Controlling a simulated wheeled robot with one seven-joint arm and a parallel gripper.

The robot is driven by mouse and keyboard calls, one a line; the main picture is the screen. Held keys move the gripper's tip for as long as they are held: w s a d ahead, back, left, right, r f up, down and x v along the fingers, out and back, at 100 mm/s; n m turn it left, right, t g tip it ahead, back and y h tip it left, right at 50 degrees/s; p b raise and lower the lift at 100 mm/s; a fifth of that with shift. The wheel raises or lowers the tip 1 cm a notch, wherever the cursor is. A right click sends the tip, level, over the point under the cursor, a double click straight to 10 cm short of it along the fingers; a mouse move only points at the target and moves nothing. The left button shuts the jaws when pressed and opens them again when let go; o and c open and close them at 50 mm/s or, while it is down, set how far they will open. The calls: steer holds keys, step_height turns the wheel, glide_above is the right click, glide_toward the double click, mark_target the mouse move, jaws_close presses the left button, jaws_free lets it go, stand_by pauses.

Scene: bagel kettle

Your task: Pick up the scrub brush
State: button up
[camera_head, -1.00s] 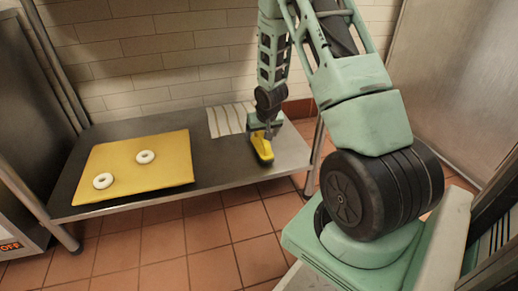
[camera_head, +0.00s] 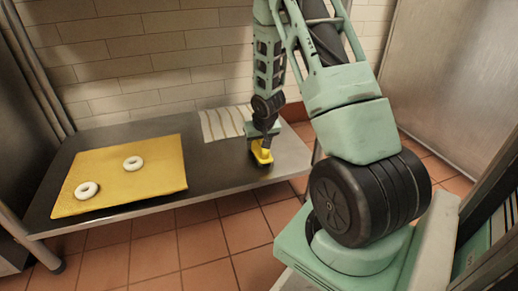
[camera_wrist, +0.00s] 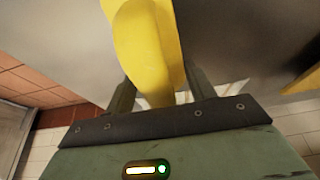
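The yellow scrub brush (camera_head: 262,154) is at the right end of the low metal shelf, near its front edge. My gripper (camera_head: 264,140) is directly above and around its upper part in the head view. In the wrist view the brush (camera_wrist: 152,45) runs between the two fingers of my gripper (camera_wrist: 160,83), its rounded end reaching in toward the palm. The fingers are on either side of it, very near or touching. Whether they press on it is unclear. The brush's underside is hidden, so I cannot tell if it is off the shelf.
A yellow board (camera_head: 110,185) on the left of the shelf (camera_head: 215,163) holds two white bagels, one nearer (camera_head: 87,190) and one farther (camera_head: 133,163). A striped cloth (camera_head: 222,123) lies behind the brush against the tiled wall. Shelf posts stand at the corners.

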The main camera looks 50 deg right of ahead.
steer(key=shift+c, duration=1.1)
steer(key=shift+r, duration=0.1)
